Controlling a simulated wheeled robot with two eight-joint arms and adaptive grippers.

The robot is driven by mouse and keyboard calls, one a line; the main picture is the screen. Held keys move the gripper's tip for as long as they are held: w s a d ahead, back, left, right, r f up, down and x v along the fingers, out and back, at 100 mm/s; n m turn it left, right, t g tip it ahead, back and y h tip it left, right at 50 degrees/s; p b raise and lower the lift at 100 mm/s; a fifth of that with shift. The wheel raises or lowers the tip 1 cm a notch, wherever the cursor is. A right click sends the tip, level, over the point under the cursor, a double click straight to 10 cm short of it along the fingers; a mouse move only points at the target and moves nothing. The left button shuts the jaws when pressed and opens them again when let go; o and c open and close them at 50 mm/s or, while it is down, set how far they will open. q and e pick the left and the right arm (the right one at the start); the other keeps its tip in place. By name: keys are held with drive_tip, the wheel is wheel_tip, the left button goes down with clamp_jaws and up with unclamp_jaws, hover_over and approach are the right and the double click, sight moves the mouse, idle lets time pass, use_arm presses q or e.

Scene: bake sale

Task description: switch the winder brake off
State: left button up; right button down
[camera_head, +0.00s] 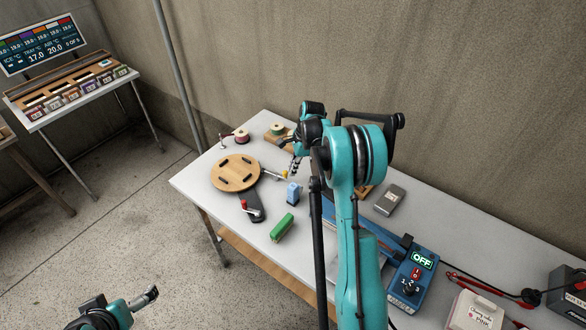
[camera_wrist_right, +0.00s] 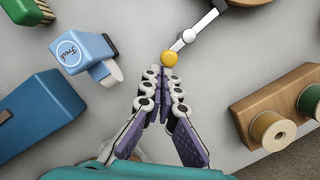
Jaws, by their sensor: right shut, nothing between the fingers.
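The winder is a round wooden disc (camera_head: 236,173) with several dark pegs, on a dark base on the white table. A short pale lever (camera_wrist_right: 194,33) with a yellow knob (camera_wrist_right: 168,58) sticks out from its right side; the knob also shows in the head view (camera_head: 284,175). A red-knobbed handle (camera_head: 250,209) sits at the base's front; I cannot tell by label which is the brake. My right gripper (camera_wrist_right: 163,76) is shut and empty, its fingertips right by the yellow knob; contact is unclear. My left gripper (camera_head: 146,297) is low at the left, away from the table.
Thread spools (camera_wrist_right: 271,130) sit on a wooden block (camera_wrist_right: 250,103). A blue machine (camera_head: 413,278) with a lit OFF sign and a grey box (camera_head: 390,199) are at right.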

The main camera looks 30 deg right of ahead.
drive_tip(key=shift+s+a+m, duration=0.3)
drive_tip(key=shift+a+m, duration=0.05)
drive_tip(key=shift+m, duration=0.25)
drive_tip(key=shift+s+a, duration=0.1)
drive_tip(key=shift+a, duration=0.15)
drive_tip(key=shift+w+d, duration=0.45)
drive_tip(key=shift+w, duration=0.2)
